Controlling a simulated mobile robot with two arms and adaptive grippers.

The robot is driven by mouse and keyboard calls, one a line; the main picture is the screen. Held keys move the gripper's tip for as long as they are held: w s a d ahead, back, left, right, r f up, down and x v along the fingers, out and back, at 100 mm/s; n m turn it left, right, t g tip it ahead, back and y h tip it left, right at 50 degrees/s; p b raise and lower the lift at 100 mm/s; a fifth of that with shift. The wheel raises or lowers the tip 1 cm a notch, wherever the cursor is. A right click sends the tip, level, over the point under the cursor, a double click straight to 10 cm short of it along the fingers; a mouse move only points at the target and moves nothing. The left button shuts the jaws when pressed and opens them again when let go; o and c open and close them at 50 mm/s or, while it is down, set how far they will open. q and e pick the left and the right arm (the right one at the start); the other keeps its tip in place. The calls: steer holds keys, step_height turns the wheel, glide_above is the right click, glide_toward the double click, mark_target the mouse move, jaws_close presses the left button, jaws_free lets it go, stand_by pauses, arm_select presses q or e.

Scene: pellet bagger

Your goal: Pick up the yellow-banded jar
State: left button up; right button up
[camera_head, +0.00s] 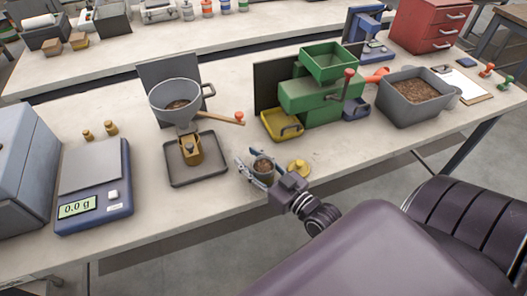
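My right gripper (262,168) is low over the front of the near bench. Its fingers are around a small grey cup or jar (263,165) filled with brown pellets. The fingers hide much of its side, so I cannot tell whether it has a yellow band or whether they grip it. A small yellow knobbed piece, perhaps a lid (298,167), lies just right of it. Several small jars with coloured bands (207,8) stand on the far bench, too small to tell which band is yellow. My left gripper is not in view.
A blue scale (93,207) reading 0.0 g stands at the left. A funnel stand over a dark tray (197,178) is left of my gripper. A green machine (305,100) and a grey pellet bin (413,107) stand behind and right. Bench front right of the yellow piece is clear.

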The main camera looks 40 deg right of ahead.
jaws_close()
steer(key=shift+r, duration=0.15)
steer(key=shift+r, duration=0.2)
step_height(320, 180, up, 19)
steer(key=p, duration=0.1)
steer(key=shift+r+p, duration=0.2)
steer(key=shift+p, duration=0.1)
